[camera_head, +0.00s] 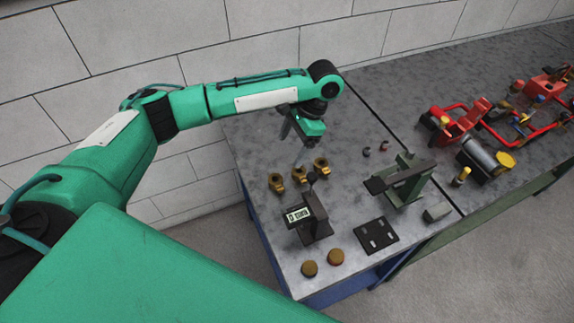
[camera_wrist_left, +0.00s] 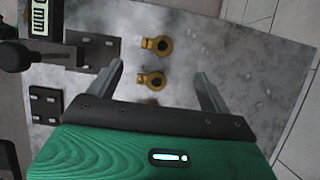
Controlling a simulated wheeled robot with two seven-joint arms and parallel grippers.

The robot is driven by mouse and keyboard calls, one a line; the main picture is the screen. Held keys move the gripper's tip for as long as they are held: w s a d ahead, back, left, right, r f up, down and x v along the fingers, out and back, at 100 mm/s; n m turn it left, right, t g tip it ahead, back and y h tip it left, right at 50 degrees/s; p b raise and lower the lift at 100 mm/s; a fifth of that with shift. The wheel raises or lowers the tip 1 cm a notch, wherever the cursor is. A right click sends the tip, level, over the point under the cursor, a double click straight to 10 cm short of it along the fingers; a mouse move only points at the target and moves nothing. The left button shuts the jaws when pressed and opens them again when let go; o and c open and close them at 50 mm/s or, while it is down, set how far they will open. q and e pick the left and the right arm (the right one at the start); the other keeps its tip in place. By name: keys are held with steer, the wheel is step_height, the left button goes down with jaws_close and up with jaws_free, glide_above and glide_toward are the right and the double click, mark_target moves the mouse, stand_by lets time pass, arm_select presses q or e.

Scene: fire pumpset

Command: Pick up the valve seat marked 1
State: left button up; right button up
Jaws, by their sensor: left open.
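Three brass valve seats stand in a row on the grey table: a left one (camera_head: 276,182), a middle one (camera_head: 299,174) and a right one (camera_head: 321,166). I cannot read a mark on any of them. My left gripper (camera_head: 296,146) is above the table behind the row, open and empty. In the left wrist view, one seat (camera_wrist_left: 159,45) lies beyond the fingertips and another (camera_wrist_left: 152,80) shows between the open fingers (camera_wrist_left: 160,70). The third is mostly hidden behind the gripper body. My right gripper is not in view.
A gauge with a digital display (camera_head: 299,215) stands just in front of the seats. Two brass discs (camera_head: 323,263), a black slotted plate (camera_head: 376,236) and a green press-like stand (camera_head: 405,183) are nearby. Red pump parts (camera_head: 465,122) lie at right. A wall runs behind.

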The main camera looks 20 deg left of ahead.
arm_select(q)
steer(key=p, duration=0.2)
glide_above(277, 182)
steer(key=w+d, duration=0.1)
steer(key=w, duration=0.1)
step_height(277, 182, down, 6)
steer(key=shift+s+d+f, duration=0.1)
steer(key=shift+f, duration=0.5)
steer(key=shift+s+f+p, duration=0.15)
steer(key=shift+f+p, duration=0.15)
steer(key=shift+f, duration=0.2)
steer(key=p+x, duration=0.1)
steer(key=x, duration=0.2)
steer(key=shift+f, duration=0.35)
steer(key=shift+f+p, duration=0.3)
steer(key=shift+s+f, duration=0.1)
steer(key=shift+c, duration=0.2)
steer(key=c, duration=1.1)
steer(key=shift+c, duration=0.5)
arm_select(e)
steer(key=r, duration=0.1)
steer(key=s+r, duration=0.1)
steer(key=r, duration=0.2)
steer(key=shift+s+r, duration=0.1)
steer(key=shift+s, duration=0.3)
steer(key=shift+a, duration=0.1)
